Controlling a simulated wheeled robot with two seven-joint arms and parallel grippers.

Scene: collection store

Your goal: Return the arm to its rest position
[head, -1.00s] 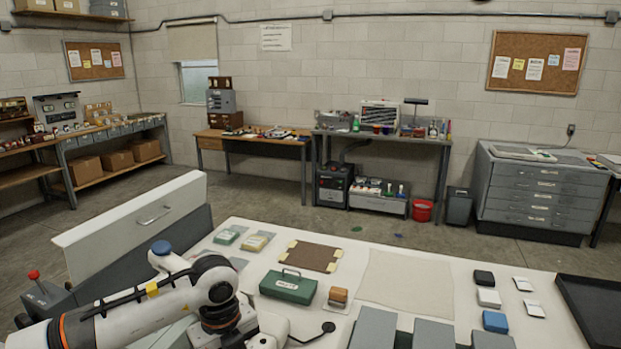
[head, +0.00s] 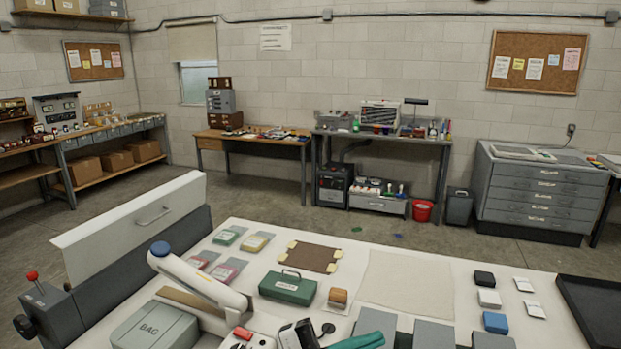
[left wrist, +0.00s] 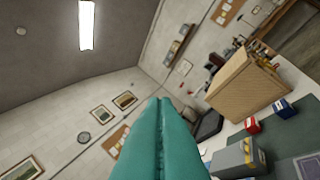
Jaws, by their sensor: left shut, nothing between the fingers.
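My left gripper (head: 372,341) shows at the bottom edge of the head view, right of centre. Its teal fingers are shut with nothing between them and point to the right, above the near edge of the white table (head: 232,284). In the left wrist view the shut teal fingers (left wrist: 160,108) point up the picture, towards the wall and ceiling. Most of my left arm is out of the head view. My right gripper is not in view.
A dark tray (head: 592,305) lies right.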

